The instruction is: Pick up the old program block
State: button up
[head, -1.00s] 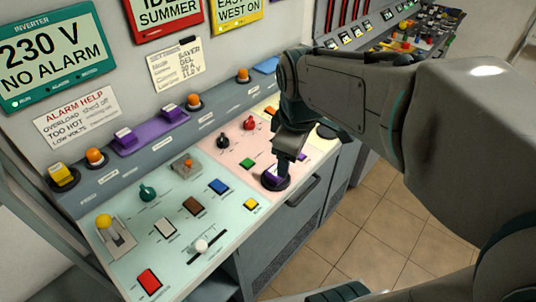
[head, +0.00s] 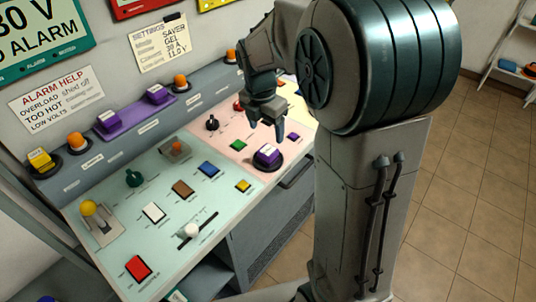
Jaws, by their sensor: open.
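A purple block with a pale label (head: 267,154) sits upright in a round dark socket (head: 268,166) at the front of the pink panel. It seems to be the program block in use, though no mark showing it as old can be read. Two similar purple blocks, one farther left (head: 108,121) and one nearer the middle (head: 156,94), stand on a purple rack (head: 132,111) along the back ledge. My gripper (head: 266,123) points down with its fingers apart and empty. In the picture it is just above the socketed block, not touching it.
The pale green panel (head: 120,235) holds a white slider knob (head: 192,230), a yellow-topped lever (head: 89,208) and several coloured buttons. A black knob (head: 212,123) stands left of my gripper. A yellow block (head: 40,160) sits at the far left. Tiled floor lies open at right.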

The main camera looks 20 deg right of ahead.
aim_at(268, 150)
jog(key=f, duration=0.6)
jog(key=w+f+p, duration=0.1)
jog(key=f, duration=0.2)
jog(key=shift+d, duration=0.4)
jog(key=shift+r, duration=0.1)
jog(key=c, duration=1.1)
